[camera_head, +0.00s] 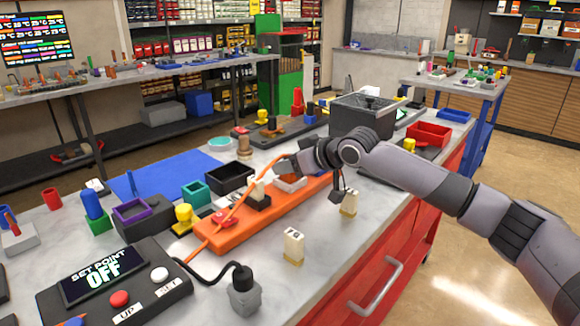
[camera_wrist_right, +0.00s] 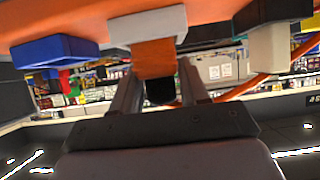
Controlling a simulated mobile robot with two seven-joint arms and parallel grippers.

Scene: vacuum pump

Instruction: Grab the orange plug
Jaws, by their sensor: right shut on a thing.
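An orange plug (camera_wrist_right: 153,58) sits between the two fingers of my right gripper (camera_wrist_right: 158,88) in the right wrist view. The gripper is shut on it. The plug's end meets a light grey block (camera_wrist_right: 148,24) on an orange power strip (camera_wrist_right: 55,22). I cannot tell whether the plug is still inserted. In the head view my right gripper (camera_head: 284,166) is over the strip (camera_head: 216,233), by the same grey block (camera_head: 292,183). The plug is mostly hidden there. An orange cord (camera_head: 240,203) runs over the strip. My left gripper is not in view.
Cream blocks stand on the bench, one at the front (camera_head: 293,246) and one under my arm (camera_head: 348,203). A controller box reading OFF (camera_head: 112,288) is front left. A black plug (camera_head: 243,292) stands near it. A dark bin (camera_head: 362,114) is behind my arm.

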